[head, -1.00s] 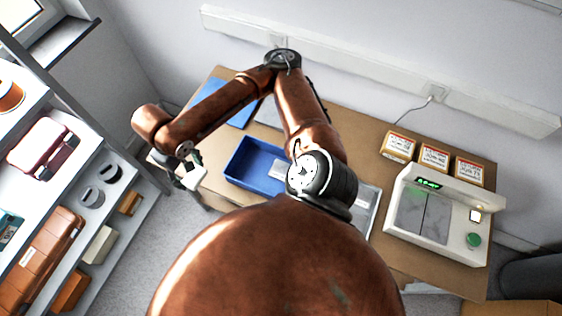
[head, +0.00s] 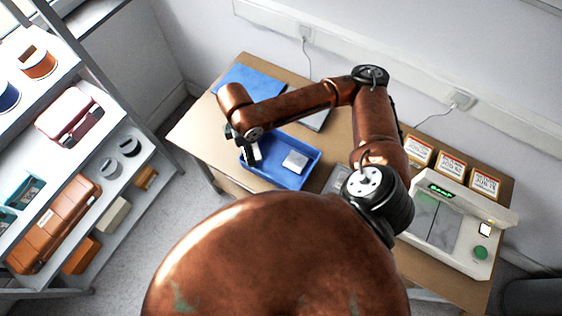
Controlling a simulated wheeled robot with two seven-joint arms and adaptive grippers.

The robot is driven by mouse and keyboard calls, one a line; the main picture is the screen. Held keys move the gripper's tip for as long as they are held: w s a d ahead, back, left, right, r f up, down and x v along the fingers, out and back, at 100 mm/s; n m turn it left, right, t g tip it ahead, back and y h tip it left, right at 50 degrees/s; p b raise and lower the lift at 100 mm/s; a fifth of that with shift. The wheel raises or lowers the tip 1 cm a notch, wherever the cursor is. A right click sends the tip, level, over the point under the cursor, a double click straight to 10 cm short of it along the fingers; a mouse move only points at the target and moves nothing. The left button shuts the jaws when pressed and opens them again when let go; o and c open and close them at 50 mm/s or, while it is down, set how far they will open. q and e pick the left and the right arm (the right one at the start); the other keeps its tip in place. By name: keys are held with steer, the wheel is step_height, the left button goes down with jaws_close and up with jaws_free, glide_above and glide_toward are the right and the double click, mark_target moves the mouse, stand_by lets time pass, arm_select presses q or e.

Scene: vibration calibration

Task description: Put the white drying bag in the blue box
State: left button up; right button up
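The blue box (head: 313,168) stands on the brown table, open at the top. One white packet (head: 295,161) lies inside it, right of its middle. My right gripper (head: 249,152) points down at the left end of the box. It is shut on a small white bag (head: 254,151), which hangs over or just inside the box's left part; I cannot tell its height above the floor of the box. The dark fingers and wrist hide part of the bag and of the box's left wall. My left gripper is not in view.
A blue mat (head: 250,82) lies at the table's back left. A white device with a green display (head: 441,191) stands at the right, with several labelled boxes (head: 451,165) behind it. A stocked shelf (head: 90,110) stands at the left. The table's left corner (head: 190,135) is bare.

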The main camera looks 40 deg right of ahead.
steer(key=n, duration=0.3)
steer(key=a+f+n, duration=0.1)
steer(key=n, duration=0.1)
steer(key=shift+s, duration=0.3)
steer(key=a+n, duration=0.1)
steer(key=n, duration=0.4)
steer(key=n+p, duration=0.2)
steer(key=n, duration=1)
glide_above(269, 158)
steer(key=a, duration=0.1)
steer(key=f, duration=1.1)
steer(key=shift+s+f, duration=0.2)
steer(key=shift+f, duration=0.15)
steer(key=shift+d+f, duration=0.25)
steer(key=shift+f, duration=0.1)
steer(key=f, duration=0.3)
steer(key=shift+w+d+f, duration=0.15)
steer(key=shift+d+f, duration=0.15)
steer(key=shift+f, duration=0.05)
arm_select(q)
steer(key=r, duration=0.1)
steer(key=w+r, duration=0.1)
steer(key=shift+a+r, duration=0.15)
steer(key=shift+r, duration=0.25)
